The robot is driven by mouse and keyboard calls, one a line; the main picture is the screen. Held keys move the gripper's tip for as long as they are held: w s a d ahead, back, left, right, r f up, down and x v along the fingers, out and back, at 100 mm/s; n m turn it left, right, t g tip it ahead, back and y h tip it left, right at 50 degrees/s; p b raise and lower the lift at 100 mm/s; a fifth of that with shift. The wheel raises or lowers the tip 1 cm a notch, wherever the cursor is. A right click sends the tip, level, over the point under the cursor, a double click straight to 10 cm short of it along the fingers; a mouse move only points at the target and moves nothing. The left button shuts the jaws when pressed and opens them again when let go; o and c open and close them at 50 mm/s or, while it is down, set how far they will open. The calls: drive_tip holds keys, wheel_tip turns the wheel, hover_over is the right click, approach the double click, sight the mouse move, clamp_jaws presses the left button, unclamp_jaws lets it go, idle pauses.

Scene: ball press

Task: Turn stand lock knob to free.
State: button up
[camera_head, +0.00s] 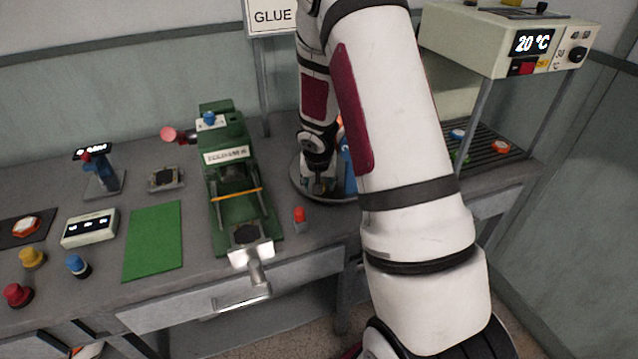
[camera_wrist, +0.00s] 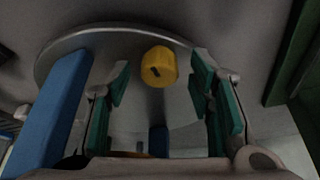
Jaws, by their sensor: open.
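A yellow knob (camera_wrist: 159,66) with a short dark mark on its face shows in the wrist view, near the rim of a round grey stand plate (camera_wrist: 75,42). It appears to be the stand lock knob. My gripper (camera_wrist: 160,84) is open, with one teal-padded finger on each side of the knob. I see a gap on both sides; I cannot tell how deep the fingers reach. In the head view my gripper (camera_head: 318,184) is low over the round plate (camera_head: 299,190), and the knob is hidden there.
A blue upright part (camera_wrist: 52,108) stands left of my fingers in the wrist view. In the head view a green press (camera_head: 228,170) and a small red-topped item (camera_head: 300,219) are left of the plate. A heater rack (camera_head: 490,145) stands right, behind my arm.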

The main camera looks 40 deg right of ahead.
drive_tip(key=v, duration=1.2)
idle(0.3)
